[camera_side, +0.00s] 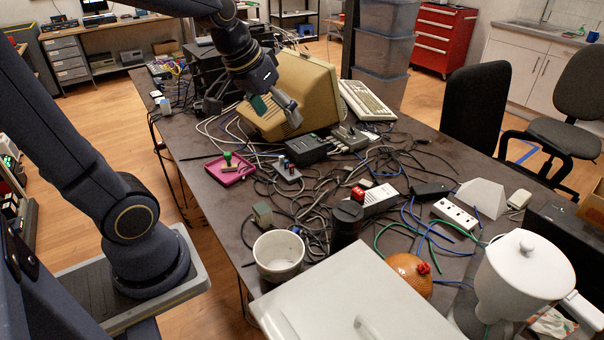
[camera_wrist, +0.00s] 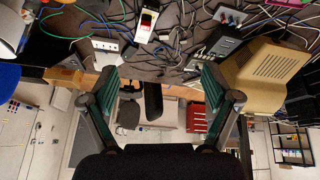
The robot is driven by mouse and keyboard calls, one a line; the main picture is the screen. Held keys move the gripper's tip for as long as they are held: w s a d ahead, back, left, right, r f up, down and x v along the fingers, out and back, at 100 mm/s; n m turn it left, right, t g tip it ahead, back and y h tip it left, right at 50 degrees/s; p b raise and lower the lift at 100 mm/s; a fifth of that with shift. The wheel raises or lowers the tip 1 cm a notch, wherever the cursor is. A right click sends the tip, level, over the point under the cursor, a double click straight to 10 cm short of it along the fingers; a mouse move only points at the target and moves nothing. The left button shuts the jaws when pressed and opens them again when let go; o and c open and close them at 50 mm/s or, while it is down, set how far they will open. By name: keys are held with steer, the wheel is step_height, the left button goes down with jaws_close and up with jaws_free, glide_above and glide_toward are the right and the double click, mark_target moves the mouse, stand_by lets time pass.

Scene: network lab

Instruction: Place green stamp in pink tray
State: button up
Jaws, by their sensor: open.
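The pink tray (camera_side: 241,174) lies on the left part of the dark table in the side view. A small green-topped object, which looks like the green stamp (camera_side: 228,157), stands upright inside the tray. My gripper (camera_side: 273,106) is up in the air in front of the beige monitor, above and to the right of the tray in the picture. Its two fingers are spread apart with nothing between them, as the wrist view (camera_wrist: 160,78) also shows.
The beige monitor (camera_side: 310,88) stands close behind my gripper. A black box (camera_side: 306,150), tangled cables and small devices cover the table right of the tray. A white cup (camera_side: 279,256) and a dark cylinder (camera_side: 347,222) stand nearer the camera. Bare table lies left of the tray.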

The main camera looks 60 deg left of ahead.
steer(key=s+d+m, duration=0.3)
steer(key=s+d, duration=0.4)
steer(key=s, duration=0.3)
steer(key=shift+r, duration=0.2)
